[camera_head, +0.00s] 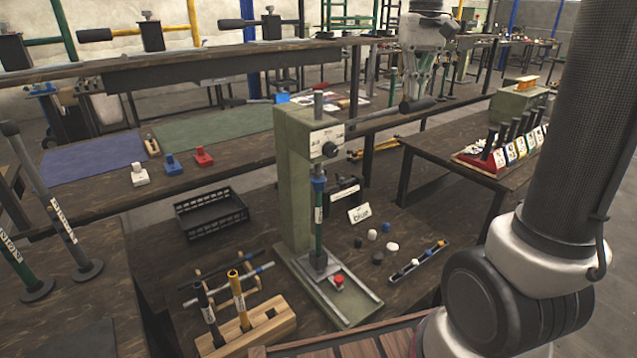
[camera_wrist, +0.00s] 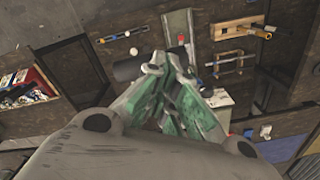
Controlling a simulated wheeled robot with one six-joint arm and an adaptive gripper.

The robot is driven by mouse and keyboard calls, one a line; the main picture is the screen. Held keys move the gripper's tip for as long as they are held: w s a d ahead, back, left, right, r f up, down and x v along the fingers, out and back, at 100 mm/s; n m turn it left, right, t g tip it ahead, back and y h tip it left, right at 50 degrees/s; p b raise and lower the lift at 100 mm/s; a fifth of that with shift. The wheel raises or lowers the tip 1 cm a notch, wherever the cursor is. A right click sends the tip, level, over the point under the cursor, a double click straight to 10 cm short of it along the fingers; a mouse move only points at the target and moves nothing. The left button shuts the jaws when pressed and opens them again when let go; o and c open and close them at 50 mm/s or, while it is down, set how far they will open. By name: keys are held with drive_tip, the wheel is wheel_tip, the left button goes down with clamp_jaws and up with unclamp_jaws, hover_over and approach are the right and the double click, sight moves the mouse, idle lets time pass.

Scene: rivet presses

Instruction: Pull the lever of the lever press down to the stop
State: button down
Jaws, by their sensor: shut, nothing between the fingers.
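The lever press (camera_head: 292,180) is a tall green column on the dark bench, with a hub on its right side near the top. Its lever (camera_head: 378,120) runs from the hub to the right and slightly upward, ending in a black cylindrical handle (camera_head: 418,105). My gripper (camera_head: 412,90) is just above the handle, pointing down; touching or apart is not clear. In the wrist view my gripper (camera_wrist: 170,66) has its green-padded fingers together and empty. The dark handle (camera_wrist: 128,70) shows left of the fingertips. The press's base (camera_wrist: 178,24) lies beyond, its head largely hidden.
A red button-like piece (camera_head: 338,281) sits on the press base. A shelf rail (camera_head: 190,62) runs behind. Air right of the lever looks free.

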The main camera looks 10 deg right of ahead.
sight(420, 105)
drive_tip(key=shift+s+d+f, duration=0.1)
drive_tip(key=shift+s+f, duration=0.15)
drive_tip(key=shift+f, duration=0.25)
drive_tip(key=shift+s+d+f, duration=0.1)
drive_tip(key=shift+s+f, duration=0.1)
drive_tip(key=shift+f, duration=0.4)
drive_tip(key=shift+s+d+f, duration=0.1)
drive_tip(key=shift+s+f, duration=0.15)
drive_tip(key=shift+f, duration=0.45)
drive_tip(key=shift+s+d+f, duration=0.1)
drive_tip(key=shift+s+f, duration=0.1)
drive_tip(key=shift+f, duration=0.6)
drive_tip(key=shift+s+f, duration=0.2)
drive_tip(key=shift+f, duration=0.55)
drive_tip(key=shift+s+f, duration=0.15)
drive_tip(key=shift+f, duration=0.7)
